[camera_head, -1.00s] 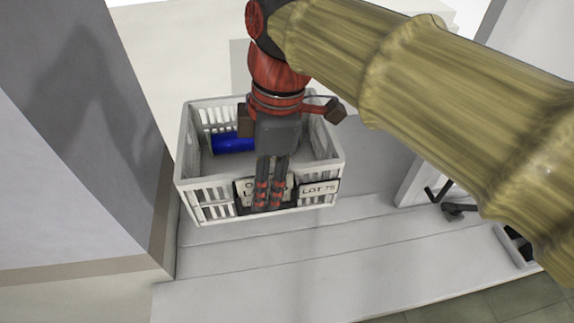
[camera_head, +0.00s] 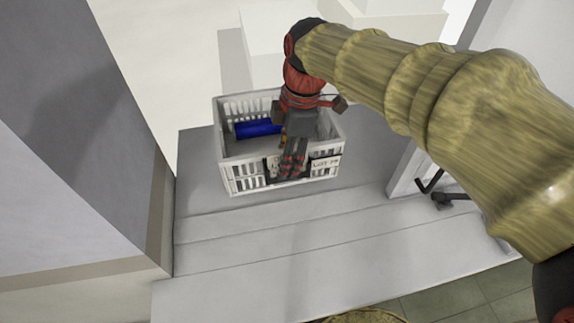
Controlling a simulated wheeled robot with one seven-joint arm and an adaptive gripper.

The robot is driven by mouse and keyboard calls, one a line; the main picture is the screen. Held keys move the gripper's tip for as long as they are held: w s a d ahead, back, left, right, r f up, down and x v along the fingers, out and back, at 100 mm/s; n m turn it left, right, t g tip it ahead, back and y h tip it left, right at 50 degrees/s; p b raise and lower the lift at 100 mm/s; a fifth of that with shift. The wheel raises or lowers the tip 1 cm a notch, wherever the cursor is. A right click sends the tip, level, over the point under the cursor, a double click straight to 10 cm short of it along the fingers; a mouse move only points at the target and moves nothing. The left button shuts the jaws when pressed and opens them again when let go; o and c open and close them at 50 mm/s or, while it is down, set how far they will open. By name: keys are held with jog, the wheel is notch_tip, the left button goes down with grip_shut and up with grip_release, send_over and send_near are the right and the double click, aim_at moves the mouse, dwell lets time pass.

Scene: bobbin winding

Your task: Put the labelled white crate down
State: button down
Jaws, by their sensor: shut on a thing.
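The white crate (camera_head: 240,178) has slatted walls and a label (camera_head: 325,163) on its near side. A blue cylinder (camera_head: 256,128) and a small brownish thing (camera_head: 283,139) are inside it. My gripper (camera_head: 289,172) is shut on the crate's near wall, its fingers over the dark plate beside the label. The crate looks level over a grey surface (camera_head: 200,195). I cannot tell whether its underside touches that surface.
A grey wall or post (camera_head: 75,130) stands close on the left. A white frame with a dark handle (camera_head: 432,182) is on the right. Pale steps (camera_head: 250,250) lie in front, and white blocks stand behind the crate.

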jog(key=shift+w+f, duration=0.15)
jog(key=shift+f, duration=0.7)
jog(key=shift+w+f, duration=0.1)
jog(key=shift+f, duration=0.85)
jog(key=c, duration=1.2)
grip_release()
jog(key=shift+s+d+f, duration=0.1)
jog(key=shift+f, duration=0.05)
jog(key=r, duration=0.4)
jog(key=d+r, duration=0.1)
jog(key=r, duration=0.3)
jog(key=d+r, duration=0.1)
jog(key=r, duration=0.3)
jog(key=shift+w+r, duration=0.15)
jog(key=shift+w, duration=0.05)
jog(key=s+d+f+m+t, duration=0.2)
jog(key=s+d+m, duration=0.2)
jog(key=d+m, duration=0.2)
jog(key=s+d+f+m+t+h, duration=0.1)
jog(key=s+d+f+m+t, duration=0.1)
jog(key=s+d+m, duration=0.3)
jog(key=s+d+f+m+t, duration=0.2)
jog(key=s+d+f+m, duration=0.2)
jog(key=d+m, duration=0.4)
jog(key=shift+s+f+m+h, duration=0.2)
jog(key=shift+s+m+h, duration=0.25)
jog(key=shift+m, duration=0.45)
jog(key=shift+s, duration=0.1)
